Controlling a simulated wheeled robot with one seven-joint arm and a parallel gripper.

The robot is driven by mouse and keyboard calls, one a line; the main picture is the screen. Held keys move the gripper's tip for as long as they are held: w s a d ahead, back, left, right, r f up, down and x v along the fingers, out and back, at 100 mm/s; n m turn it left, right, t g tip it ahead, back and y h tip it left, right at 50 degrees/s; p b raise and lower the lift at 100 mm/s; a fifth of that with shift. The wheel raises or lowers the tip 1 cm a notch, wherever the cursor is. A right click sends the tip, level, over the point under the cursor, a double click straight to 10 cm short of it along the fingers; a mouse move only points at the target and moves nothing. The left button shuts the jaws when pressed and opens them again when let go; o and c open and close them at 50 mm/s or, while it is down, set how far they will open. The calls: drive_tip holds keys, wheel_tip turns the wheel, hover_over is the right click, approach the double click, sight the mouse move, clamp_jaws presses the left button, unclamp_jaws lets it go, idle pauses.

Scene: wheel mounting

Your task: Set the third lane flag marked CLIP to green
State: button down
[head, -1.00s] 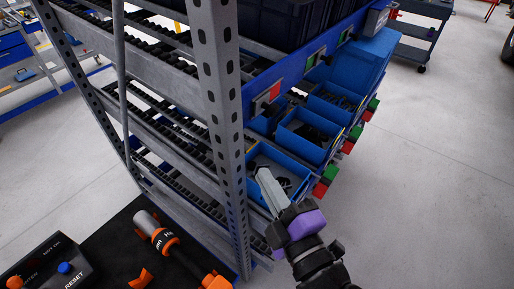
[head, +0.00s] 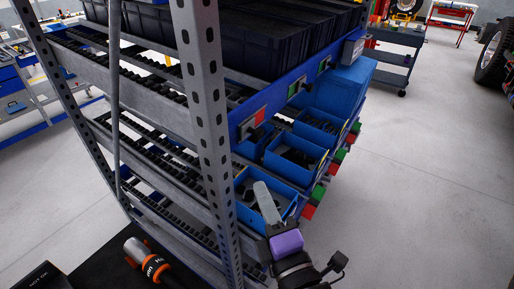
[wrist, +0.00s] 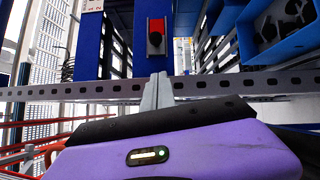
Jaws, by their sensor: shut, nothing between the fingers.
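A red flag (head: 252,121) sits on the upper blue rail of the rack, at its near end. It also shows in the wrist view as a red plate (wrist: 156,28) with a dark knob, straight beyond my fingertips. Two green flags (head: 293,89) (head: 323,65) sit farther along that rail. No CLIP lettering is readable, so I cannot tell which flag bears it. My gripper (head: 262,190) is shut and empty, below the red flag and in front of the near blue bin. In the wrist view its fingertips (wrist: 158,79) are together, apart from the flag.
Blue bins (head: 296,160) with dark parts hang below the rail. Green and red tabs (head: 318,191) stick out at their right. A perforated grey post (head: 208,120) stands left of my gripper. An orange tool (head: 154,264) lies on a dark mat. Floor at right is clear.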

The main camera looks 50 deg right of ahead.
drive_tip(key=p, duration=0.5)
approach(250, 133)
drive_tip(key=w+a, duration=0.1)
drive_tip(key=w, duration=0.2)
drive_tip(key=shift+w+d+r+p, duration=0.15)
drive_tip(key=shift+d+p, duration=0.4)
drive_tip(key=shift+d, duration=0.3)
drive_tip(key=shift+w+d+r+p, duration=0.15)
drive_tip(key=shift+d+p, duration=0.35)
drive_tip(key=shift+d, duration=0.35)
